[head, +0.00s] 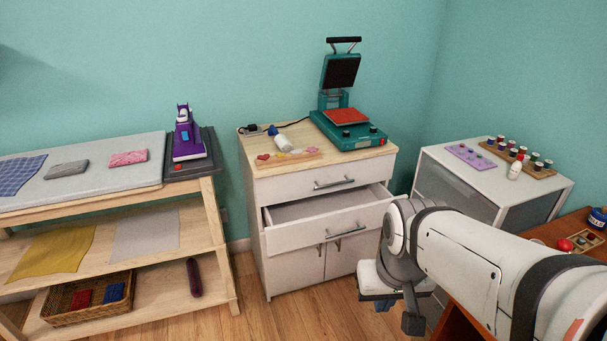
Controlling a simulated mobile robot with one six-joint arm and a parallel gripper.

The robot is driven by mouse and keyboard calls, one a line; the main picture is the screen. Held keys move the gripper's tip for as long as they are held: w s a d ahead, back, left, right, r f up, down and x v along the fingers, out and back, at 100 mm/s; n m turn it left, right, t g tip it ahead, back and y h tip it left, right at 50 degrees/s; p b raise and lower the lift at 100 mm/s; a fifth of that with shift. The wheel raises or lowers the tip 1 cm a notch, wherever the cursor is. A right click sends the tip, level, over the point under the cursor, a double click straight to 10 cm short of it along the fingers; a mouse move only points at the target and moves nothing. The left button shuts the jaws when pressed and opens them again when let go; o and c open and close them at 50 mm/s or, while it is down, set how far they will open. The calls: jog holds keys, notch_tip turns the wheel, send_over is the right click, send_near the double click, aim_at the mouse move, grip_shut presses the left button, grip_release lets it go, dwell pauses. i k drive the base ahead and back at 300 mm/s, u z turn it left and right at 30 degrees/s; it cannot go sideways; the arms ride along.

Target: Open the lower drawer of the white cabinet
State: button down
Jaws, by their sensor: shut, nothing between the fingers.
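The white cabinet (261,215) has a light wooden top and stands against the wall in the middle of the head view. Its upper drawer (290,188) is closed. Its lower drawer (300,236) is pulled out, and its empty-looking inside shows. The lower drawer's bar handle (350,229) is free, with nothing on it. My gripper (384,306) is shut and empty, to the right of the drawer front and lower in the picture, apart from the handle. My arm hides part of the cabinet's right side.
A teal heat press (350,138) and small items sit on the cabinet top. A wooden shelf table (222,245) stands left. Another white cabinet (484,204) with dark panels stands right. An orange-brown table (568,228) is at the right edge. Floor (255,315) is clear before the drawers.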

aim_at(296, 225)
jog(key=u, duration=0.05)
jog(key=i, duration=1)
jog(key=z, duration=0.05)
